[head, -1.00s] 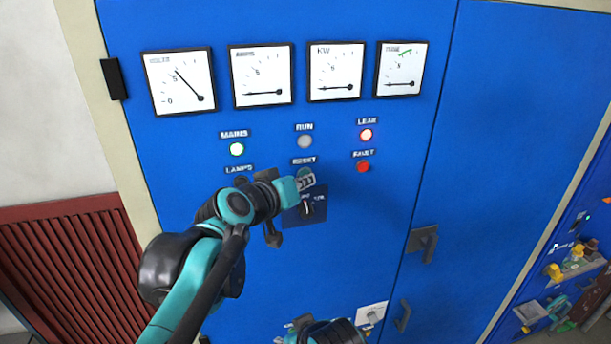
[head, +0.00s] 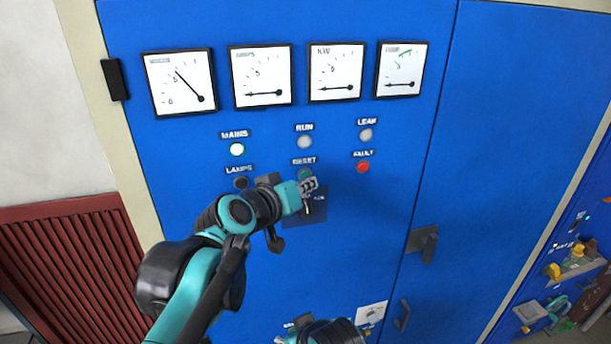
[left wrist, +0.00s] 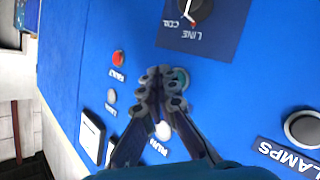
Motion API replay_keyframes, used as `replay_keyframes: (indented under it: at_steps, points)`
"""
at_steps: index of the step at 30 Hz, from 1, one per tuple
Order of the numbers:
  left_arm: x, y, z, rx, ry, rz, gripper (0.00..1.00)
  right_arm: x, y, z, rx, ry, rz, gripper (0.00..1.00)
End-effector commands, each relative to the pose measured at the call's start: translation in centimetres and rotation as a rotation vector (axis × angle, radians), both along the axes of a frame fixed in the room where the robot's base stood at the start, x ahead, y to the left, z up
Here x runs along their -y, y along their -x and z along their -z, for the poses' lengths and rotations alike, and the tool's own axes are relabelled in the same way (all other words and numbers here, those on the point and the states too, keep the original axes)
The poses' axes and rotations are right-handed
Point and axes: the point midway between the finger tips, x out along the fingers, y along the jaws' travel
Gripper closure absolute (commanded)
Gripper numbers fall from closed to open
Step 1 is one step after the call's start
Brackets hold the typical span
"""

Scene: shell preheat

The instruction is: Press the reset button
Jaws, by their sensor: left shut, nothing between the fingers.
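The green reset button (head: 305,173) sits under the RESET label on the blue panel, below the RUN lamp. My left gripper (head: 309,185) is shut and empty, with its fingertips right at the button's lower edge. In the left wrist view the shut fingers (left wrist: 165,88) cover part of the green button (left wrist: 182,77), whose far side shows past the tips. I cannot tell whether the tips touch it or the panel. My right arm shows only in part at the bottom of the head view; its finger state is unclear.
A selector switch (left wrist: 196,12) on a dark plate is close to the fingers.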

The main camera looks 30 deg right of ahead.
Motion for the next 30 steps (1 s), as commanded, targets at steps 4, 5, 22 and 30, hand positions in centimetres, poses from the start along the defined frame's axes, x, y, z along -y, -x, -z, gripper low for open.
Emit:
replay_keyframes:
  at_steps: [4,5,22,30]
  points:
    - [0.0,0.0,0.0,0.000,0.000,0.000,1.00,0.0,0.0,0.0,0.000,0.000,0.000,0.60]
    - [0.0,0.0,0.0,0.000,0.000,0.000,1.00,0.0,0.0,0.0,0.000,0.000,0.000,0.60]
    - [-1.1,4.6,0.0,-0.001,0.001,0.001,1.00,0.0,0.0,-0.7,0.000,0.000,0.000,0.60]
    - [-1.2,4.9,0.0,0.000,0.000,0.000,1.00,0.0,0.0,-0.6,0.000,0.000,0.000,0.60]
